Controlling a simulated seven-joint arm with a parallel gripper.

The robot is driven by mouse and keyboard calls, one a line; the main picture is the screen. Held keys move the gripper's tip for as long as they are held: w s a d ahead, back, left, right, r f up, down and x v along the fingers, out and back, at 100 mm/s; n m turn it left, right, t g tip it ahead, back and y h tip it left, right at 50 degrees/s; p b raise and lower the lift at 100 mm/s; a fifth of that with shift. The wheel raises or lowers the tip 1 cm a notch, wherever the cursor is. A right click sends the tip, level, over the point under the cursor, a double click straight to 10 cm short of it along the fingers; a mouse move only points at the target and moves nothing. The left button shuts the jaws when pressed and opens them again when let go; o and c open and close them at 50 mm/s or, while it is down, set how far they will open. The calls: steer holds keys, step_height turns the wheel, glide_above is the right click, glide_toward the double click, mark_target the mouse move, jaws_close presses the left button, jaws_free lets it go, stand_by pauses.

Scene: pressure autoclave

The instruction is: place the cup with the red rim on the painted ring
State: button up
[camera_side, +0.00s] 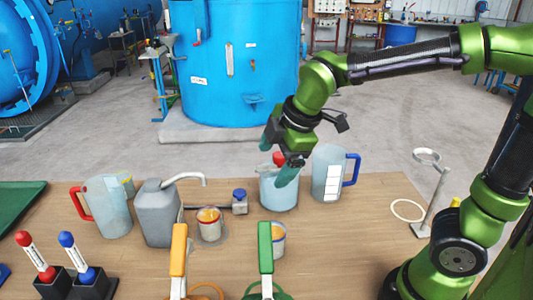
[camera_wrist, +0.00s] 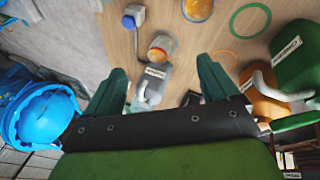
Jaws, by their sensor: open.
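The cup with the red rim (camera_side: 208,224) stands upright on the wooden table, right of the grey can, with orange contents. It also shows in the wrist view (camera_wrist: 159,48), beyond and between my fingers. My gripper (camera_side: 280,156) is open and empty, raised over the back of the table in front of a pale jug, to the right of the cup and apart from it. A white painted ring (camera_side: 393,204) lies at the right of the table, empty. A green ring (camera_wrist: 232,23) and an orange ring (camera_wrist: 212,54) also show, both empty in the wrist view.
A second cup (camera_side: 279,240) stands right of the red-rimmed one. A grey can (camera_side: 160,215), a blue-capped item (camera_side: 240,203) and pale jugs (camera_side: 327,175) stand nearby. Orange (camera_side: 178,250) and green (camera_side: 265,248) uprights rise in front. A stand (camera_side: 432,200) borders the white ring.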

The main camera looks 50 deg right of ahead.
steer(key=s+d+m+t+y, duration=0.1)
steer(key=s+d+m+t, duration=0.1)
steer(key=s+m, duration=0.8)
steer(key=d+m, duration=0.1)
steer(key=m, duration=0.6)
steer(key=shift+s+d+r+y, duration=0.15)
steer(key=shift+s+r+y, duration=0.15)
steer(key=shift+s, duration=0.05)
